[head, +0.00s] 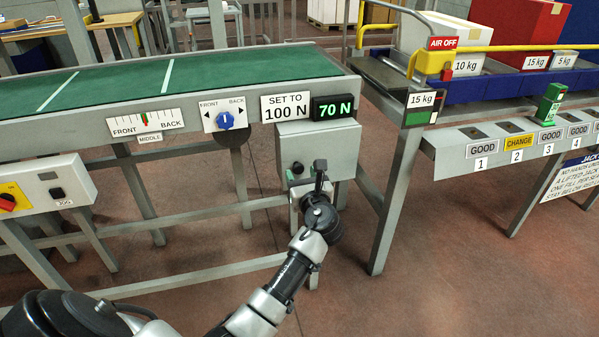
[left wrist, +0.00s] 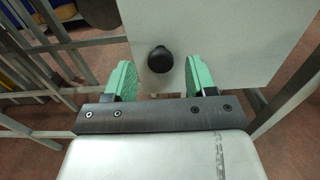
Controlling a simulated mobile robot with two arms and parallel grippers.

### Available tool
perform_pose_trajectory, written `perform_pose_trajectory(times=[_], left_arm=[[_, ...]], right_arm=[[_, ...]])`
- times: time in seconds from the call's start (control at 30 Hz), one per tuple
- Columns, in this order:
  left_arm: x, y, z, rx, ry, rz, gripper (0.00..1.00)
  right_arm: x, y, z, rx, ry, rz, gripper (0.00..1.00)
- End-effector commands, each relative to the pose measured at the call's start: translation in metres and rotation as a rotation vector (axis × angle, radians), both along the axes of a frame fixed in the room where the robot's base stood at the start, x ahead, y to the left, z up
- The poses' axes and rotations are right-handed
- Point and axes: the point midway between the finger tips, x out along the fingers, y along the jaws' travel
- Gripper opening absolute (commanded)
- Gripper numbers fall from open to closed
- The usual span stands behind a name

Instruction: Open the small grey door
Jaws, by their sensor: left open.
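The small grey door (head: 335,142) is the front of a box hung under the conveyor frame, below the 70 N display. It looks closed. In the left wrist view the door (left wrist: 225,40) fills the upper middle and has a round black knob (left wrist: 160,59). My left gripper (head: 318,176) is in front of the door's lower part and hides some of it. In the left wrist view its two green-padded fingers (left wrist: 157,76) are apart, with the knob showing between and slightly beyond them. Nothing is held. My right gripper is not in view.
Above the door are the 70 N display (head: 333,107), the SET TO 100 N sign (head: 286,107) and a blue dial (head: 226,120). Frame legs and rails stand around the box. The numbered bench (head: 450,158) is to the right, with open floor (head: 440,270) in front.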

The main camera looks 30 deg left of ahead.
Motion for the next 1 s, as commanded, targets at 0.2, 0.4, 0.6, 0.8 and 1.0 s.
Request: perform_pose_trajectory(times=[0.2,0.4,0.6,0.8,1.0], left_arm=[[0.015,0.018,0.0,0.001,-0.001,0.0,0.56],[0.018,0.02,0.0,-0.001,0.0,-0.002,0.56],[0.018,0.02,0.0,-0.001,0.0,-0.002,0.46],[0.017,0.02,0.0,-0.001,0.0,-0.002,0.16],[0.017,0.02,-0.001,-0.001,0.001,-0.001,0.0]], right_arm=[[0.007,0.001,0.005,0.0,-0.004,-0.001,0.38],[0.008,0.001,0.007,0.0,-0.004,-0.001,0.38],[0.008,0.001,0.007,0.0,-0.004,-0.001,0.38],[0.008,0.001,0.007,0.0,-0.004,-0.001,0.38],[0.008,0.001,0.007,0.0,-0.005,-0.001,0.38]])
